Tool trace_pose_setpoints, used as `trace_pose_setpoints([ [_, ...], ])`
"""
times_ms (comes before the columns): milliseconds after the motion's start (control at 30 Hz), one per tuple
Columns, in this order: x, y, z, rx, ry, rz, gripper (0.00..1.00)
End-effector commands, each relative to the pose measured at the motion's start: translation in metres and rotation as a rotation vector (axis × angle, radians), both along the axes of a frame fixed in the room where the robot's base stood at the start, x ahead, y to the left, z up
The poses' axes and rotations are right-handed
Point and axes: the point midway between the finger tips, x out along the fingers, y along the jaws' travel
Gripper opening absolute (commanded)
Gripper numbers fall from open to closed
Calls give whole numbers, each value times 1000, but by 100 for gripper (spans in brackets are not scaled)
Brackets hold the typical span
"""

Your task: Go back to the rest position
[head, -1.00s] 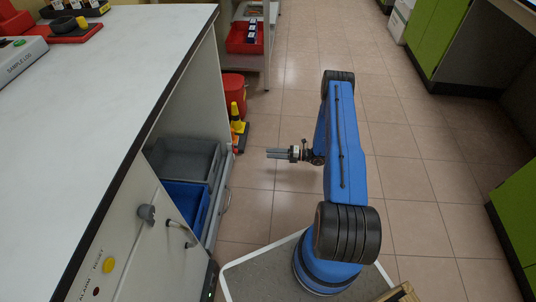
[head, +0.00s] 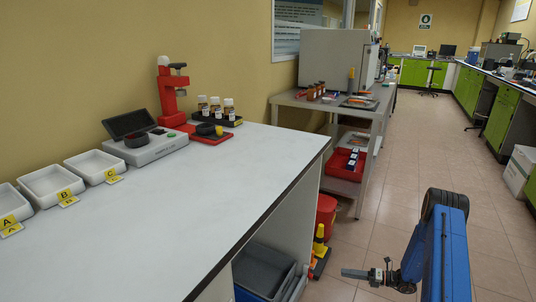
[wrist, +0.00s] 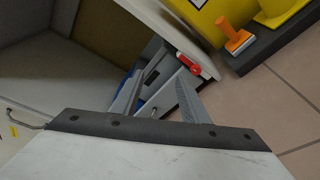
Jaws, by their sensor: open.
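My gripper (head: 356,273) shows at the lower right of the head view, at the end of my blue arm. It is beside the front of the white bench, over the floor, and touches nothing there. In the wrist view my gripper (wrist: 155,98) has its two grey fingers spread apart with nothing between them. Beyond the fingers are a bin and an open space under the bench.
The white bench (head: 240,170) fills the left, with trays, a red stand (head: 170,92) and bottles on it. A grey bin (head: 262,270) sits under it. A yellow and black item (head: 319,245) stands near the bench end. The floor (head: 400,190) to the right is clear.

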Motion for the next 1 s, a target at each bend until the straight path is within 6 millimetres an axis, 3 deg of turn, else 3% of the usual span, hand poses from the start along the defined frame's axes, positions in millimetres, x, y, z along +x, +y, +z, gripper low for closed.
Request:
trace_pose_setpoints([
  [100,2,10,41,-60,-76,71,41],
  [467,-13,40,148,-234,-304,289,41],
  [1000,-70,84,286,-476,-661,624,41],
])
